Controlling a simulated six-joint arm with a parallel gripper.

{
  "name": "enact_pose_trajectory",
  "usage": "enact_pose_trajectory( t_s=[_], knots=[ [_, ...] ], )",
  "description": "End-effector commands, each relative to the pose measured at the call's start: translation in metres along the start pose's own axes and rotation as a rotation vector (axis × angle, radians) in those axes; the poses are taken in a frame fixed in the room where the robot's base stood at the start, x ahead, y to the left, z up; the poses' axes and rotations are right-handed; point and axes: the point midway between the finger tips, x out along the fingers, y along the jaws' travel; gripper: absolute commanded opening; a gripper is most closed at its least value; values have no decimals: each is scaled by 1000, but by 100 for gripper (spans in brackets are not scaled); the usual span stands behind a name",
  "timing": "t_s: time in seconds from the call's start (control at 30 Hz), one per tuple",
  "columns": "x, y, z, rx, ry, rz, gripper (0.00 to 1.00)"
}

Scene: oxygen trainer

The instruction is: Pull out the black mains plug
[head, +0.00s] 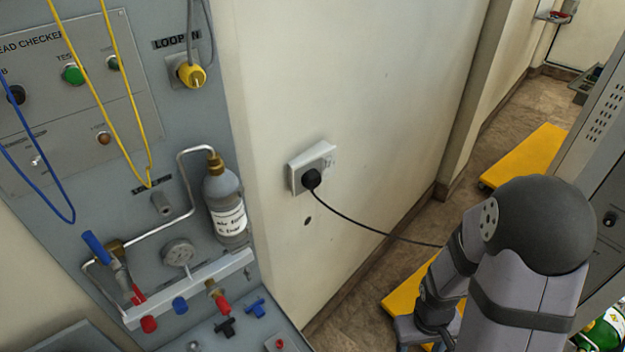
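The black mains plug (311,179) sits in a white wall socket (296,172) on the cream wall, in the middle of the head view. The plug is in the socket's lower part and looks fully seated. Its black cable (365,226) runs down to the right and passes behind my arm. My arm is at the lower right, well apart from the plug. I cannot make out my gripper's fingers; the arm's far end goes down near the bottom edge.
A grey panel (130,185) with gauge, valves, cables and a grey bottle (223,205) stands left of the socket. Yellow platforms (530,157) lie on the brown floor at right. A grey cabinet (605,130) edges the right side. The space before the socket is clear.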

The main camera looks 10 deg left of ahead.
Motion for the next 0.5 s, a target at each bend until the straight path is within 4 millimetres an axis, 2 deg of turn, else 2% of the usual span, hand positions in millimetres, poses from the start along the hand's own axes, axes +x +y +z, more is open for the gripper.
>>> enact_pose_trajectory(
  t_s=[0.1,0.27,0.37,0.5],
  knots=[
    [8,0,-41,-76,154,4,55],
    [1,-11,-101,-175,390,-15,55],
    [-14,-24,-136,-232,545,-42,55],
    [-49,-46,-179,-306,769,-93,55]
  ],
)
